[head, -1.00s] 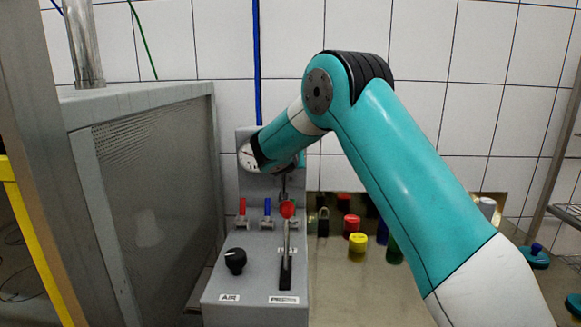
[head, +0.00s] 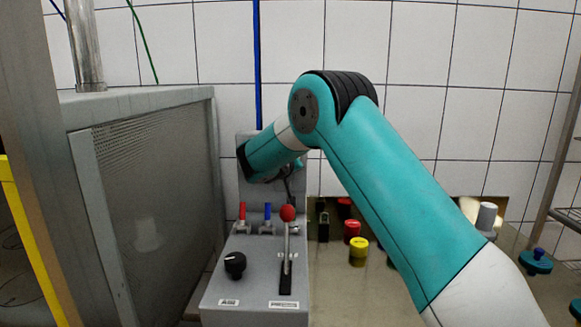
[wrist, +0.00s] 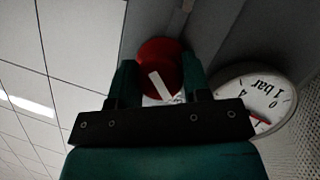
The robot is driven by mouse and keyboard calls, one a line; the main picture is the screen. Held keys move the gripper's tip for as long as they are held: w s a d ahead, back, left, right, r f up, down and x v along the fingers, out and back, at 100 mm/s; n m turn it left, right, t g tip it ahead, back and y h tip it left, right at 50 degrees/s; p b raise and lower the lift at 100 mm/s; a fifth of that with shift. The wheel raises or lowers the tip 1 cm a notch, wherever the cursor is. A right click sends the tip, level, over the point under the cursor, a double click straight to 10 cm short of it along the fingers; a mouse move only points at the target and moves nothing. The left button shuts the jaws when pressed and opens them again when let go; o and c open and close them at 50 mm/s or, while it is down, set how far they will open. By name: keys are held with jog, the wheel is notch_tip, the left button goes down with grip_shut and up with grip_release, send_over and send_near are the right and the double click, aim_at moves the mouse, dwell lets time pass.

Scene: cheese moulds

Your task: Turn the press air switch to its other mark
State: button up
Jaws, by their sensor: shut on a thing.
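In the wrist view my gripper (wrist: 158,78) is shut on a round red knob (wrist: 160,48) with a white bar across it. One dark green finger lies on each side of the knob. Which way the white bar points relative to any marks cannot be told, as the lower part of the knob and its plate are covered. In the head view my arm hides the gripper and this knob, in front of the grey panel's upright back (head: 246,196). A black rotary knob (head: 235,265) above a label reading AIR sits on the panel's lower face, apart from my gripper.
A round pressure gauge (wrist: 252,103) sits close to the right of my gripper. A red-ball lever (head: 287,213) and small red (head: 242,211) and blue (head: 267,211) valves stand below my forearm. A grey cabinet (head: 150,190) is at left; a yellow-topped object (head: 358,245) is at right.

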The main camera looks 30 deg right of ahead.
jog(key=shift+d, duration=0.15)
jog(key=o, duration=0.9)
jog(key=shift+s+r, duration=0.1)
notch_tip(320, 180, up, 20)
jog(key=shift+f+b, duration=0.1)
jog(key=shift+b, duration=0.2)
